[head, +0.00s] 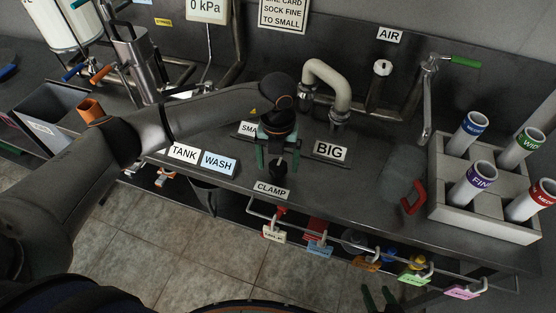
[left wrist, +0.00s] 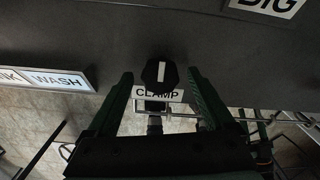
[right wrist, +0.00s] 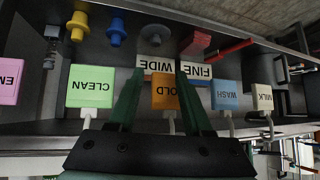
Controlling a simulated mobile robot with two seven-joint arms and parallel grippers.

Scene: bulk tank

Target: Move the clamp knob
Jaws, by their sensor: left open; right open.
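The clamp knob (left wrist: 160,76) is black with a white mark that stands upright in the left wrist view. It sits just above the CLAMP label (left wrist: 158,95). In the head view the knob (head: 278,171) shows dark below my left gripper (head: 278,163). My left gripper is open, its green fingers (left wrist: 160,82) on either side of the knob with gaps visible; I cannot tell how deep they reach. My right gripper (head: 377,298) is open and empty at the bottom of the head view. Its fingers (right wrist: 160,88) face hanging tags in the right wrist view.
A bent pipe (head: 328,85) stands behind the knob, near the BIG label (head: 330,151). A grey rack (head: 484,215) of labelled tubes is at the right. Several tags hang from a rail (head: 340,243) along the front edge. A red handle (head: 412,199) lies left of the rack.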

